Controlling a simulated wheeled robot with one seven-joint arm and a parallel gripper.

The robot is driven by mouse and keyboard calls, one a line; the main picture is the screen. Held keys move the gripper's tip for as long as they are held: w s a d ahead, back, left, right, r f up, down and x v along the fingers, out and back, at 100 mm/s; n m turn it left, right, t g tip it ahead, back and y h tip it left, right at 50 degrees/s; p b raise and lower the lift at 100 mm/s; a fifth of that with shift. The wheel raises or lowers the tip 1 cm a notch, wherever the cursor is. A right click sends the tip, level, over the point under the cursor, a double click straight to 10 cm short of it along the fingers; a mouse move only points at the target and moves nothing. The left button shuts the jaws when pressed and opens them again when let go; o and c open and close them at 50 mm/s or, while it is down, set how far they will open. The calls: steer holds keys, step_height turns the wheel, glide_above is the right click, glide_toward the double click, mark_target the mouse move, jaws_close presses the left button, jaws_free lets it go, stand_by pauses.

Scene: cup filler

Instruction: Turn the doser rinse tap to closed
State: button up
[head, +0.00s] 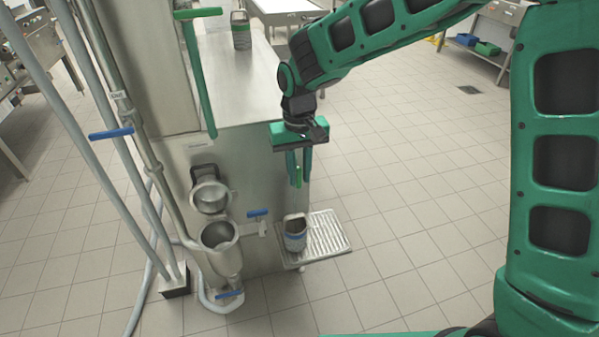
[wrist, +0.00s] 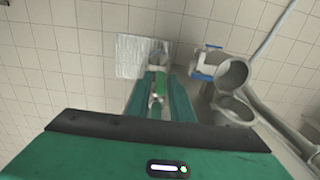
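A small bright green lever (head: 298,177) is at the machine's front right corner, above the drip tray; no readable label confirms it as the doser rinse tap. My gripper (head: 299,180) points down around it. In the wrist view the lever (wrist: 160,83) shows between the two fingers, with gaps at the sides, so the gripper looks open; contact cannot be told. Other taps have blue handles: one by the tray (head: 257,212), one low under the funnel (head: 229,293), one on the left pipe (head: 110,133).
A metal cup (head: 295,234) stands on the ribbed drip tray (head: 328,238) below my gripper. Two steel bowls (head: 210,197) (head: 219,236) are left of it. A long green handle (head: 198,75) hangs along the steel machine (head: 240,90). Another can (head: 241,30) stands on top. Floor at right is clear.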

mark_target(301, 183)
jaws_close()
steer(key=d+g+y, duration=0.1)
steer(key=y, duration=0.3)
steer(key=d+f+g+y, duration=0.1)
steer(key=y, duration=0.3)
steer(key=w+d+f+g+y, duration=0.1)
steer(key=y, duration=0.3)
steer(key=shift+d+f+g+y, duration=0.2)
steer(key=shift+d+g+y, duration=0.05)
steer(key=shift+g+y, duration=0.05)
steer(key=shift+d+f+g+y, duration=0.1)
steer(key=shift+f+g+y, duration=0.3)
steer(key=shift+y, duration=0.75)
steer(key=shift+f+g+y, duration=0.3)
steer(key=shift+f+y, duration=0.05)
steer(key=shift+y, duration=0.8)
steer(key=shift+f, duration=0.1)
